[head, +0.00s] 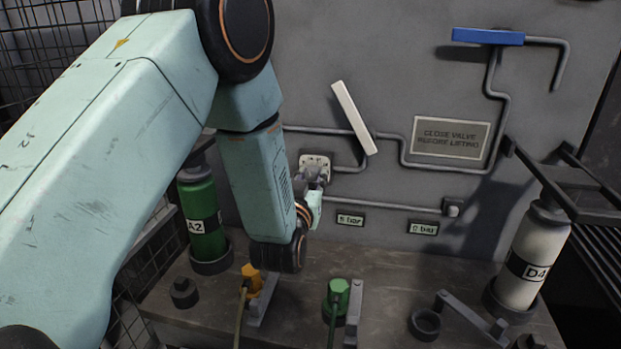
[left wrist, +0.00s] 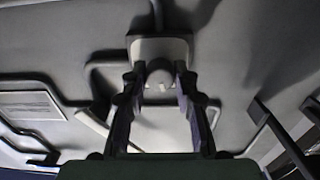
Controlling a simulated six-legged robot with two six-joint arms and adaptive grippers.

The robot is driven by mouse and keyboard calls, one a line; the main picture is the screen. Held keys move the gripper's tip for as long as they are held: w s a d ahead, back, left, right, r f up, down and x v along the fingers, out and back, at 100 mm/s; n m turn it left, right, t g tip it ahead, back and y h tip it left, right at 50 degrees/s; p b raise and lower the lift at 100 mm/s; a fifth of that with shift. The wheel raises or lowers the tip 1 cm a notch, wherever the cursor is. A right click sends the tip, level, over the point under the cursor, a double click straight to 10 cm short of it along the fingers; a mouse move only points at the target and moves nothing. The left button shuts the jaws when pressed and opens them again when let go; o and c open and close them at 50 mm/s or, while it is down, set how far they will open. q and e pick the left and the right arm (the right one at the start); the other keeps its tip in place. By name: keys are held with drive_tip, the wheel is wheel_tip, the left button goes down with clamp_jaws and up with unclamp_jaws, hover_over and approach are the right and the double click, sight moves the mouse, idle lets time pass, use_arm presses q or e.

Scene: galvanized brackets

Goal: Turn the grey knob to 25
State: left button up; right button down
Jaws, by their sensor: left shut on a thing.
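The grey knob (left wrist: 160,76) sits on a pale plate (left wrist: 160,48) on the wall panel. In the left wrist view it lies between the two dark fingers of my left gripper (left wrist: 158,80), which is shut on it. A small pale mark shows on the knob's front. In the head view the plate (head: 315,160) shows just beyond my left gripper (head: 313,178), and the fingers and wrist hide most of the knob. The scale figures are too small to read, so I cannot tell the setting. My right gripper is not in view.
A white lever (head: 354,118) and a blue lever (head: 488,36) sit on wall pipes. Below stand a green A2 bottle (head: 203,215), a white D4 bottle (head: 530,260), an orange fitting (head: 251,280) and a green fitting (head: 338,292). Dark bars (head: 570,185) jut out at right.

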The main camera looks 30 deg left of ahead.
use_arm(q)
drive_tip(key=shift+m, duration=0.4)
clamp_jaws()
drive_tip(key=shift+r+m+p, duration=0.15)
drive_tip(key=shift+m+p, duration=0.5)
drive_tip(key=shift+m, duration=0.35)
drive_tip(key=m+p, duration=0.1)
drive_tip(key=m, duration=0.3)
drive_tip(key=shift+m+p, duration=0.3)
drive_tip(key=shift+p, duration=0.1)
drive_tip(key=m+p, duration=0.1)
drive_tip(key=m, duration=0.2)
drive_tip(key=shift+w+a+m, duration=0.1)
drive_tip(key=shift+m, duration=0.2)
drive_tip(key=m+p, duration=0.2)
drive_tip(key=m, duration=0.1)
drive_tip(key=shift+r+m, duration=0.15)
drive_tip(key=shift+m, duration=0.15)
drive_tip(key=m+p, duration=0.1)
drive_tip(key=m, duration=0.3)
drive_tip(key=shift+p, duration=0.3)
drive_tip(key=shift+r+m+p, duration=0.1)
drive_tip(key=shift+m+p, duration=0.65)
drive_tip(key=shift+m, duration=1.75)
drive_tip(key=shift+w, duration=0.1)
